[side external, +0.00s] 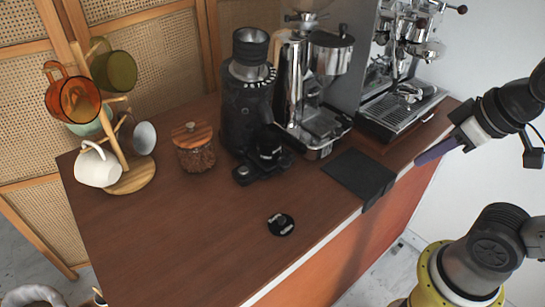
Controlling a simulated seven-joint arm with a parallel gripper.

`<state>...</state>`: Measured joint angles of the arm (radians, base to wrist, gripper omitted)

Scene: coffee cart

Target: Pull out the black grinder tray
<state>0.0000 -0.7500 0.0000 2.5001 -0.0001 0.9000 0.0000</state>
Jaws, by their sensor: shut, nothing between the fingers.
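The black grinder (245,110) stands upright near the middle of the counter. Its low black tray (262,170) is at the foot of the grinder, at the front; I cannot tell how far it sits inside the base. My gripper (420,160) has purple fingers that are shut and empty. It is at the right, by the counter's front edge, in front of the espresso machine and well apart from the grinder and its tray.
A silver grinder (318,90) and an espresso machine (385,115) stand right of the black grinder. A black mat (358,174) hangs over the front edge. A small black round object (281,224), a wood-lidded jar (195,152) and a mug tree (130,176) share the counter. The front left is clear.

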